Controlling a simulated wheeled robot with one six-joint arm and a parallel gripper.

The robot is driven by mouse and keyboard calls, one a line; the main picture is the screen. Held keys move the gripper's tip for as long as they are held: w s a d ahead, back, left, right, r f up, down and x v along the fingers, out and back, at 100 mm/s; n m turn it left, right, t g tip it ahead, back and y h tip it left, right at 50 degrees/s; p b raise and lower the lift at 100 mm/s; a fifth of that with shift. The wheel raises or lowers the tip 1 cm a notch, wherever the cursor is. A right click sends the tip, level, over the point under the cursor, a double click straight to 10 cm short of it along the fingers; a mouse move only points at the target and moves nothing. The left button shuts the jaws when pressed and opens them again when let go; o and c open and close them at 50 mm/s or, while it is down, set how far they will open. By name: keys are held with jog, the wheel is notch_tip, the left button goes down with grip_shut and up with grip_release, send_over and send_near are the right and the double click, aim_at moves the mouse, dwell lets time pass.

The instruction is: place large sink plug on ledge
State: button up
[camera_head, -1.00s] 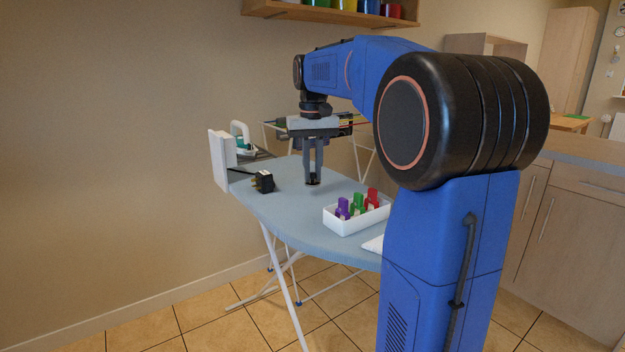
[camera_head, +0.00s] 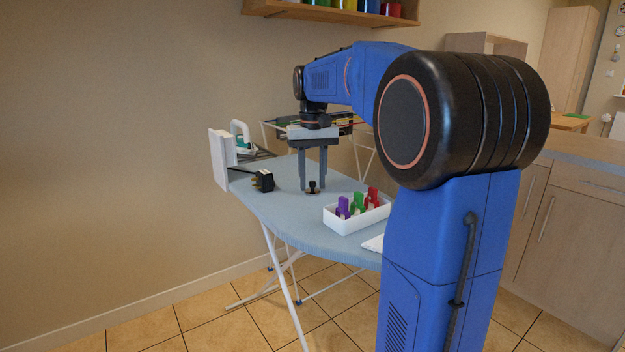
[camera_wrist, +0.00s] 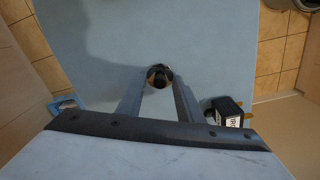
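The sink plug appears to be the small dark, brass-toned knob-shaped piece (camera_head: 313,188) standing on the pale blue ironing board (camera_head: 285,213). It also shows in the wrist view (camera_wrist: 159,76). My gripper (camera_head: 313,187) points straight down with its two grey fingers spread. The plug lies between the fingertips, with visible space on each side, and neither finger clearly touches it. In the wrist view my fingers reach to either side of the plug. I cannot tell for sure which surface is the ledge; a white upright panel (camera_head: 221,160) stands at the board's left end.
A black power plug (camera_head: 263,181) lies left of my gripper, close to one finger in the wrist view (camera_wrist: 227,110). A white box (camera_head: 350,222) of coloured pegs stands to the right. A teal iron (camera_head: 241,140) rests at the back left. The board between is clear.

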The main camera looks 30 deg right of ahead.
notch_tip(320, 180, up, 11)
jog(key=shift+r, duration=0.15)
jog(key=shift+o, duration=0.5)
jog(key=shift+r, duration=0.4)
notch_tip(320, 180, up, 4)
jog(key=n, duration=2)
send_over(313, 181)
jog(key=w, duration=0.1)
jog(key=n, duration=0.7)
jog(key=f, duration=1)
jog(key=shift+d+f, duration=0.25)
jog(key=shift+f, duration=0.05)
jog(key=shift+s+a+f, duration=0.1)
jog(key=shift+s+f, duration=0.1)
jog(key=shift+f, duration=1.2)
jog(key=shift+s+a+f, duration=0.1)
jog(key=shift+s+f, duration=0.1)
jog(key=shift+f, duration=1.15)
jog(key=shift+c, duration=0.2)
